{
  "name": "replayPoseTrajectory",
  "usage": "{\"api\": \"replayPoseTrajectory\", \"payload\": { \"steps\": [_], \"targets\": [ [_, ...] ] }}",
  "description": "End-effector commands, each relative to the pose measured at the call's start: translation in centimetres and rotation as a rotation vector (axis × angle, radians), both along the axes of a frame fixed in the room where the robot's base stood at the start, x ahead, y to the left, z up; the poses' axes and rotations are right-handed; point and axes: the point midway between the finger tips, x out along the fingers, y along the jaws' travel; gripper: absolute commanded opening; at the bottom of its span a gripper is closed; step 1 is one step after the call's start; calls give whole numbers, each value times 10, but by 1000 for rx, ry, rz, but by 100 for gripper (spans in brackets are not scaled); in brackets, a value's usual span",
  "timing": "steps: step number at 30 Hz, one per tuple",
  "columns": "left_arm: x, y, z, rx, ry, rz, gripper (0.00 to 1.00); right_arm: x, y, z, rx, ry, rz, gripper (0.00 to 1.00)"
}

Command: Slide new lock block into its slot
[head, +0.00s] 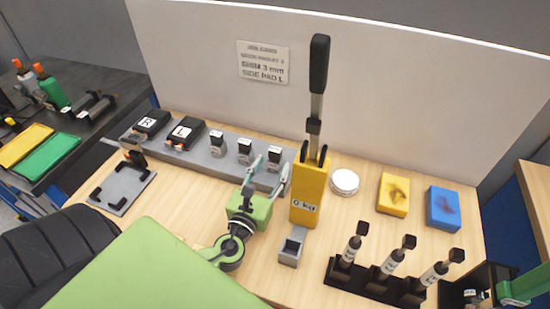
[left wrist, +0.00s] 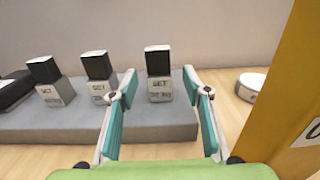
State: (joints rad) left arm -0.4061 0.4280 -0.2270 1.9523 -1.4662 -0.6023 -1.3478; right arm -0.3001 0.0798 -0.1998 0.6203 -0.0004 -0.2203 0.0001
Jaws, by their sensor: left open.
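Three small lock-type blocks with black tops and grey labelled bodies stand upright in a row on a long grey rack (head: 208,163): a left one (head: 217,143), a middle one (head: 245,150) and a right one (head: 275,157). My left gripper (head: 265,166) is open at the right end of the rack. In the left wrist view, the right block (left wrist: 158,80) shows between the teal fingers (left wrist: 160,95), with a gap on both sides. A small grey socket (head: 291,248) with a dark opening stands on the table; I cannot tell if it is the slot.
A tall yellow holder (head: 309,190) with a black-handled tool stands close right of my left gripper. Black boxes marked R (head: 150,123) and L (head: 185,132) sit on the rack. A black stand (head: 378,280) with several upright tools is at front right.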

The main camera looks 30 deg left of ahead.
Motion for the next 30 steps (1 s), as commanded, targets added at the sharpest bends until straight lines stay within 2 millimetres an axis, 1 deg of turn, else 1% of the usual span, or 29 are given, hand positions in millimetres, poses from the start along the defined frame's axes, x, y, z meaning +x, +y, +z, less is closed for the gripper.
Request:
{"api": "replayPoseTrajectory", "payload": {
  "steps": [1, 3, 7, 10, 16, 17, 18, 20, 21, 22, 30],
  "targets": [
    [9, 3, 7, 2, -3, 1, 44, 0, 0, 9, 0, 0, 0, 23],
    [19, 6, 7, 1, -2, 0, 44, 0, 0, 14, 0, 0, 0, 23],
    [33, 9, 4, 0, -1, -1, 44, 0, 0, 15, 0, 0, 0, 23],
    [37, 10, 3, 0, 0, 0, 44, 0, 0, 16, 0, 0, 0, 23],
    [37, 10, 2, -1, 0, 0, 44, 0, 0, 15, 0, 0, 0, 23],
    [37, 10, 2, -1, 0, 0, 42, 0, 0, 15, 0, 0, 0, 23],
    [37, 10, 2, -1, 0, 0, 31, 0, 0, 15, 0, 0, -1, 23],
    [37, 10, 2, 0, 0, 0, 16, 0, 0, 15, 0, 0, 0, 23],
    [37, 10, 2, 0, 0, 0, 6, 0, 0, 15, 0, 0, 0, 23],
    [37, 10, 2, 0, 0, 0, 0, 0, 0, 15, 0, 0, 0, 23],
    [37, 10, 3, 0, -2, 0, 0, 0, 0, 15, 0, -1, 0, 23]
  ]
}}
